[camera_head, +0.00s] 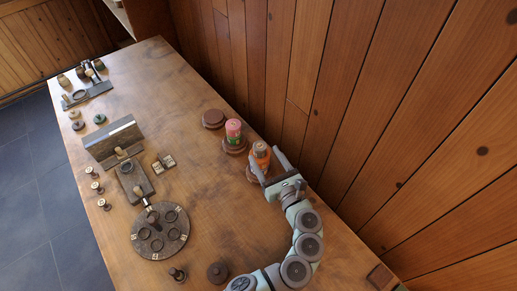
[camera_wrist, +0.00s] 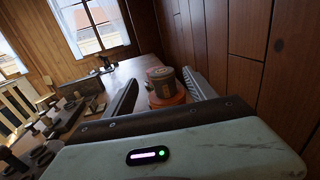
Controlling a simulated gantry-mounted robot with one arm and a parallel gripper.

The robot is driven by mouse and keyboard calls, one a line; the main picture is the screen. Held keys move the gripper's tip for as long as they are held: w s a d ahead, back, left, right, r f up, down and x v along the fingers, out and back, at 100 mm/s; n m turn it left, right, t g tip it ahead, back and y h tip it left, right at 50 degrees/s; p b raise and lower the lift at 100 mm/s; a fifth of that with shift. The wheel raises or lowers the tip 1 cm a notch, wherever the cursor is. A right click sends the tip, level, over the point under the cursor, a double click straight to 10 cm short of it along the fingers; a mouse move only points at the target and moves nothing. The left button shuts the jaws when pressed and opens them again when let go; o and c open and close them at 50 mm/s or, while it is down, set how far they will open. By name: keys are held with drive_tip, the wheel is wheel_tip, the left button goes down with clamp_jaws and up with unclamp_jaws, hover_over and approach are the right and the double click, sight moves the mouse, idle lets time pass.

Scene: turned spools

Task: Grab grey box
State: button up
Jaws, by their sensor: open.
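The nearest match to a grey box is a long block with a grey face (camera_head: 118,131) on the left half of the table, far from my gripper; I cannot tell if it is a box. My gripper (camera_head: 264,157) is at the right side of the table by the wall, its fingers spread. Between them is an orange spool-like piece (camera_head: 260,158) with a tan top, on a dark round base. In the wrist view the orange piece (camera_wrist: 165,99) stands upright between the open fingers (camera_wrist: 160,82), with a gap visible on the left.
A pink and green piece (camera_head: 234,130) on a dark base and an empty dark round base (camera_head: 213,118) stand just beyond, along the wooden wall (camera_head: 300,60). A round disc with rings (camera_head: 160,246) lies at the front left. The table's middle is largely clear.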

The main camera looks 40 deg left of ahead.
drive_tip(key=x, duration=0.8)
drive_tip(key=shift+w, duration=0.25)
drive_tip(key=shift+c, duration=0.6)
clamp_jaws()
drive_tip(key=shift+r, duration=0.1)
